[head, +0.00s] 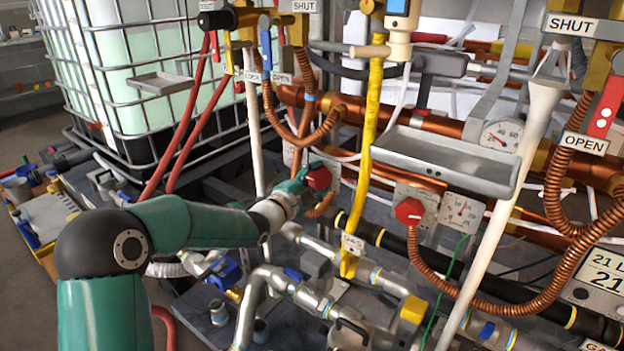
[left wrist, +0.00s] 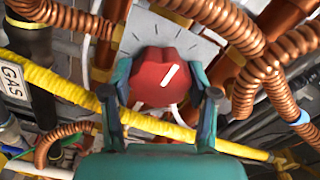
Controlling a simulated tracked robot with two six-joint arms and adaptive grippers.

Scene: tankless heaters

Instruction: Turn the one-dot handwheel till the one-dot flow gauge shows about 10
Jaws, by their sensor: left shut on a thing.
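My left gripper (head: 308,181) reaches in from the left and is shut on a red handwheel (head: 319,178). In the left wrist view the two fingers stand on either side of the red handwheel (left wrist: 160,76). Its white pointer line tilts to the upper right, over a pale plate with dark scale marks (left wrist: 170,36). A second red handwheel (head: 409,211) is further right, beside a small white gauge (head: 461,211) with a red needle. I cannot read that gauge or see dot marks that tell the two handwheels apart. The right gripper is not in view.
A yellow gas pipe (head: 366,140) rises just right of my left gripper. A grey tray (head: 445,160) and a round gauge (head: 503,135) are to the right. Coiled copper hoses (head: 555,240) and pipes crowd the space. A caged white tank (head: 130,70) stands back left.

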